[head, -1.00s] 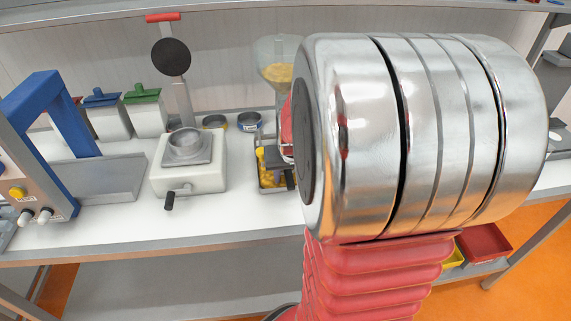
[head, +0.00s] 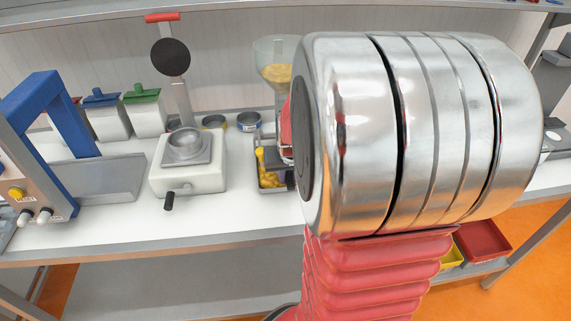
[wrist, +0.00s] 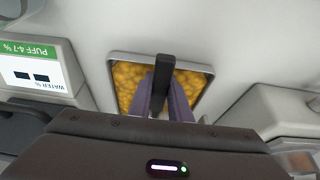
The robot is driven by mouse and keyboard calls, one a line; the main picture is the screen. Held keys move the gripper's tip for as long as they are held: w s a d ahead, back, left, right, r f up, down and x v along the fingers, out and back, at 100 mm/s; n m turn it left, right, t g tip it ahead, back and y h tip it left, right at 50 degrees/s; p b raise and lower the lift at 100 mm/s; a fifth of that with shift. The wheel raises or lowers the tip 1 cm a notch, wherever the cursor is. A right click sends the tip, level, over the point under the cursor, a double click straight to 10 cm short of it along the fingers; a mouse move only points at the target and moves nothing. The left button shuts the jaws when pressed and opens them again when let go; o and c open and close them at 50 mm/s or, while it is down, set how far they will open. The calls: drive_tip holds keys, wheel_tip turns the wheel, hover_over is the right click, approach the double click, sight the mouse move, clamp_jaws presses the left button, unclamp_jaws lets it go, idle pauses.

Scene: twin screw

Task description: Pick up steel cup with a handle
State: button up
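The steel cup is a square metal container with yellow grains, and its rim (wrist: 211,76) shows in the wrist view. In the head view the cup (head: 271,186) stands on the bench below the hopper, partly hidden by my arm. Its black handle (wrist: 164,72) points up the middle of the wrist view. The two grey-purple fingers of my gripper (wrist: 164,88) lie on either side of the handle, close against it. In the head view my large metal arm joint hides most of my gripper.
A hopper (head: 278,75) with yellow grains stands behind the cup. A white device with a steel bowl (head: 186,145) is to its left. In the wrist view a grain moisture meter (wrist: 37,73) is at left and a grey housing (wrist: 268,117) at right. The bench front (head: 235,213) is clear.

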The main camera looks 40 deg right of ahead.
clamp_jaws()
drive_tip(key=shift+r, duration=0.15)
